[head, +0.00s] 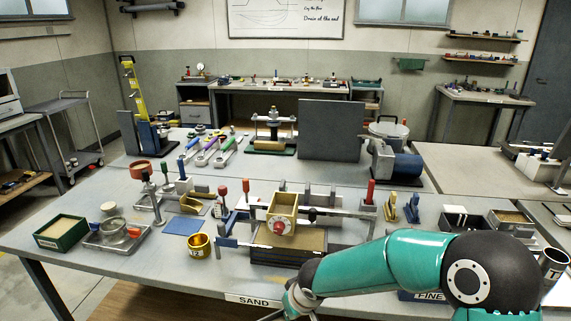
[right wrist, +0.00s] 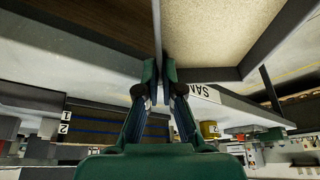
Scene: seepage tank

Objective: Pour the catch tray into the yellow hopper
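The yellow hopper (head: 286,203), an open box with a red round knob on its front, stands on the rig at the middle of the table. My right gripper (head: 293,313) is at the bottom edge of the head view, by the table's front edge, well in front of the hopper. In the right wrist view my right gripper (right wrist: 159,80) has its fingers on both sides of a thin grey wall. This looks like the rim of the catch tray (right wrist: 250,65), with a sandy surface inside; most of it is cut off. My left gripper is out of view.
A brown box with a grey rim (head: 288,243) sits below the hopper. A yellow cup (head: 199,246), a blue mat (head: 182,226) and a green box (head: 61,232) lie to the left.

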